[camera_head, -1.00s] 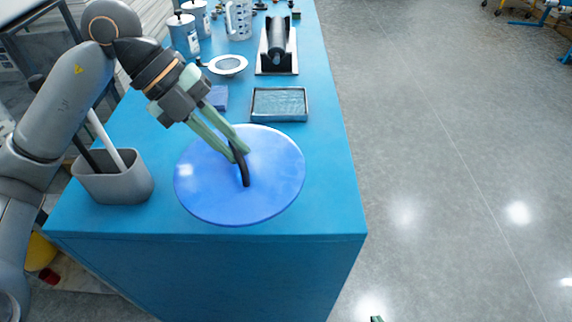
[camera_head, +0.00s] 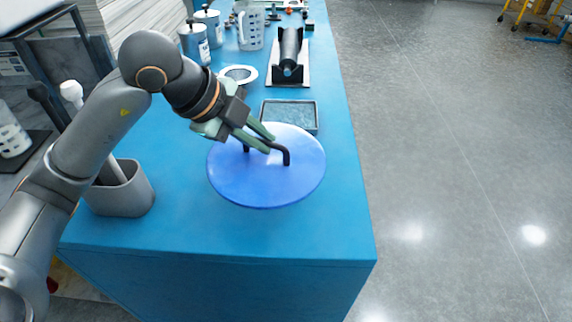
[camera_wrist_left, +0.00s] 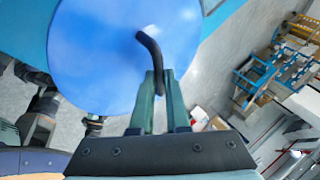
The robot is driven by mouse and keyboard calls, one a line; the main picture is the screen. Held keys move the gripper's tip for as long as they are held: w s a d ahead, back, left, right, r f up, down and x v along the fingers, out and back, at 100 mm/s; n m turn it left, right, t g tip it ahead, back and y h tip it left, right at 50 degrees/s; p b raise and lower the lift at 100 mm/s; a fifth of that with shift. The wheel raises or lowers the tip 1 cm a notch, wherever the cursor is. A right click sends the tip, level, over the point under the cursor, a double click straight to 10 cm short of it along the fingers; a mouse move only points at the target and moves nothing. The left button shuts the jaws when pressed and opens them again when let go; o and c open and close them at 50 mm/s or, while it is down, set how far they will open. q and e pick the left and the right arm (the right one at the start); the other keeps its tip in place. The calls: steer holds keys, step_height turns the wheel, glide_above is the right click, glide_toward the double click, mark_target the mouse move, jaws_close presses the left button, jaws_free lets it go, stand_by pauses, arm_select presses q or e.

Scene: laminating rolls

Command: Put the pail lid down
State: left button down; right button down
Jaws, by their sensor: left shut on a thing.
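The pail lid (camera_head: 237,184) is a round, flat blue disc with a black arched handle (camera_head: 287,157). My left gripper (camera_head: 268,146) is shut on that handle, with the lid below its fingers. In the left wrist view, the fingers (camera_wrist_left: 158,88) close on one end of the handle (camera_wrist_left: 149,50), and the blue disc (camera_wrist_left: 90,45) spreads beyond them. The lid is over the blue table (camera_head: 190,232), near its front end; whether it touches the top I cannot tell. My right gripper is not in view.
A shallow grey tray (camera_head: 289,103) stands behind the lid, its near edge covered by it. A grey bin with tools (camera_head: 125,195) stands at left. A roller on a stand (camera_head: 289,60), a white ring (camera_head: 239,73) and canisters (camera_head: 194,42) stand farther back. The front strip is bare.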

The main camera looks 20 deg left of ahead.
mark_target(282, 154)
arm_select(q)
steer(key=x, duration=0.6)
steer(key=shift+d+f, duration=0.15)
steer(key=shift+d, duration=0.2)
steer(key=f, duration=0.3)
steer(key=shift+w+d+f+b, duration=0.15)
steer(key=shift+d+f+b, duration=0.05)
steer(key=shift+b, duration=0.2)
steer(key=shift+f, duration=0.2)
steer(key=c, duration=0.9)
jaws_free()
steer(key=shift+r, duration=0.1)
